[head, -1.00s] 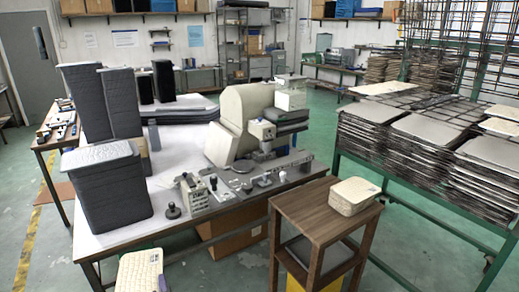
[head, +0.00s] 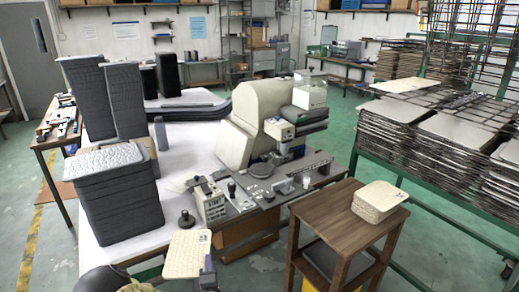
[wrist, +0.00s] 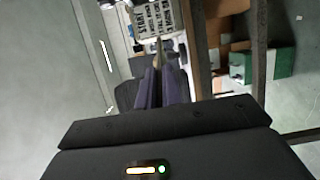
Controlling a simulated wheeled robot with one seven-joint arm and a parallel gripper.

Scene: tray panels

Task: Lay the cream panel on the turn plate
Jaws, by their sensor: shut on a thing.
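The cream panel (head: 187,253) is a thin, pale sheet with a small dark mark at its upper right corner.
A boxy grey device (head: 209,203) and a black round knob (head: 187,219) stand near the table's front edge. A wooden stool (head: 335,212) bears a stack of cream panels (head: 380,199). A dark stack (head: 115,205) stands at left. The white table top between is mostly clear.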

